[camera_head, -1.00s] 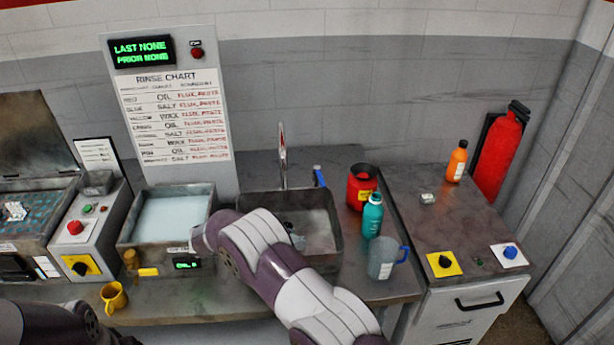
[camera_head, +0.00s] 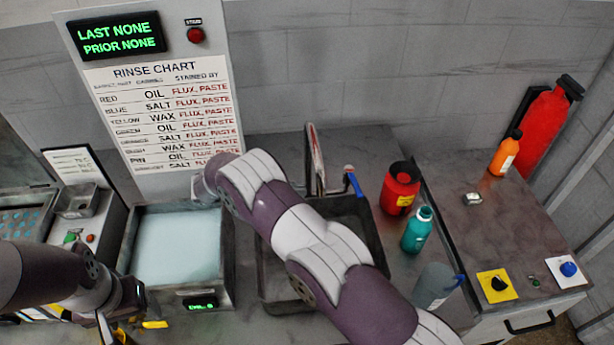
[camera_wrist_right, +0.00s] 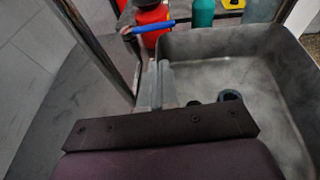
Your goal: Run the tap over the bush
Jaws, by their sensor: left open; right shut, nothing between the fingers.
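The tap (camera_head: 317,165) rises behind the dark sink (camera_head: 372,225), with a blue lever (camera_head: 353,182) to its right. In the right wrist view the tap's upright (camera_wrist_right: 105,45) stands at left and the lever (camera_wrist_right: 153,27) at top. My right gripper (camera_wrist_right: 163,68) is shut and empty, its tips just below the lever in that picture; contact cannot be told. In the head view my arm hides it. A dark round piece (camera_wrist_right: 230,97) lies in the sink; I cannot tell whether it is the bush. My left gripper (camera_head: 118,328) is open at the lower left.
A liquid-filled tank (camera_head: 228,262) stands left of the sink. A red container (camera_head: 400,188), a teal bottle (camera_head: 417,230) and a clear jug (camera_head: 434,284) stand right of it. The rinse chart (camera_head: 165,120) is on a panel behind the tank.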

